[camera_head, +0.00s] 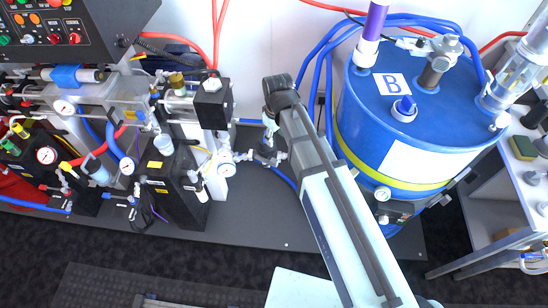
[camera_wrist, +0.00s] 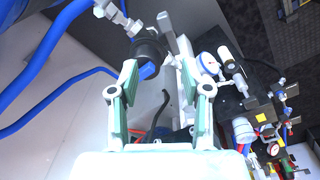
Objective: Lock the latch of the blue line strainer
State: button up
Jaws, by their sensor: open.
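A dark rounded fitting with a blue end (camera_wrist: 148,71), apparently the blue line strainer, sits between and just beyond my fingertips in the wrist view. A grey bar-shaped part stands just to its right; I cannot tell whether it is the latch. My gripper (camera_wrist: 158,75) is open, with one finger on each side of the fitting and nothing visibly clamped. My arm hides part of this area, and the latch's state cannot be made out.
A large blue drum (camera_head: 365,125) marked B stands close to the right of my arm. A black block and valve assembly (camera_head: 212,103) and a white gauge (camera_head: 227,169) stand close on the left. Blue hoses (camera_head: 282,177) run beside the fitting. The grey base plate (camera_head: 255,222) has clear room in front.

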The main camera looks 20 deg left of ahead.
aim_at(274, 161)
jog(key=f+n+p, duration=0.1)
jog(key=f, duration=0.3)
jog(key=f+n+p, duration=0.1)
jog(key=f, duration=0.4)
jog(key=f+n+p, duration=0.1)
jog(key=f, duration=0.4)
jog(key=shift+a+f+n+g, duration=0.25)
jog(key=shift+n+g, duration=0.05)
jog(key=shift+n, duration=0.1)
grip_shut()
